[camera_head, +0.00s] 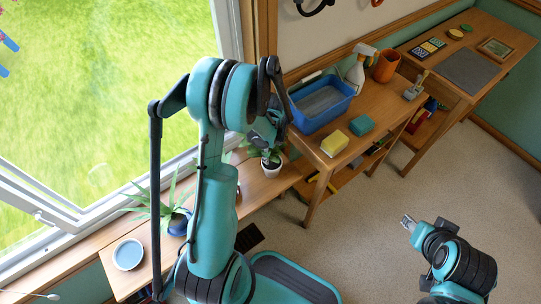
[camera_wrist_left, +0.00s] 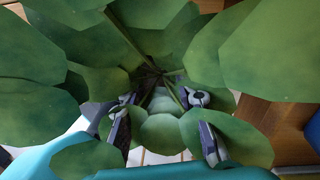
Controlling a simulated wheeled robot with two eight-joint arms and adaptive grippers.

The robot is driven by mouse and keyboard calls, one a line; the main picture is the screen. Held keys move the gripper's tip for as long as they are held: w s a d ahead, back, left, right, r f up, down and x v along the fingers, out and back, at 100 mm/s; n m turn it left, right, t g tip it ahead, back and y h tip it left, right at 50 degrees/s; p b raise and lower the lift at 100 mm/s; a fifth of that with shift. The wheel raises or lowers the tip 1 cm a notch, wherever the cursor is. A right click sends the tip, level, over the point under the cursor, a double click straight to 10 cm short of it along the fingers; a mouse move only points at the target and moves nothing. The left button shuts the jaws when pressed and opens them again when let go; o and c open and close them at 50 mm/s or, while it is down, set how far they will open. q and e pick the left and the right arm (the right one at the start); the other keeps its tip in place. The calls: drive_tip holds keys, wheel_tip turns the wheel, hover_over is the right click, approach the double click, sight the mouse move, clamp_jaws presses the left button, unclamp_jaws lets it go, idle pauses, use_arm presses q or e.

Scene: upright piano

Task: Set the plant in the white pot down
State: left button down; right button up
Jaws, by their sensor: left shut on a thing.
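The plant in the white pot (camera_head: 270,169) is in the middle of the head view, its green leaves just above the pot. My left gripper (camera_head: 268,143) reaches down over it and is shut on the plant. In the left wrist view, broad green leaves (camera_wrist_left: 265,60) fill most of the picture, and the two fingers stand among the leaves and stems. The pot looks upright over the wooden window ledge (camera_head: 262,192); I cannot tell whether it touches it. My right gripper (camera_head: 407,222) is over the floor at lower right; its jaw gap is unclear.
A spiky plant in a blue pot (camera_head: 179,222) and a blue-rimmed dish (camera_head: 128,254) stand on the ledge to the left. The table to the right holds a blue tub (camera_head: 322,101), a yellow sponge (camera_head: 334,143) and a spray bottle (camera_head: 357,70). Some ledge beside the white pot looks bare.

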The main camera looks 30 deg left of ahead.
use_arm(q)
drive_tip(key=shift+f, duration=0.1)
drive_tip(key=c, duration=1.2)
unclamp_jaws()
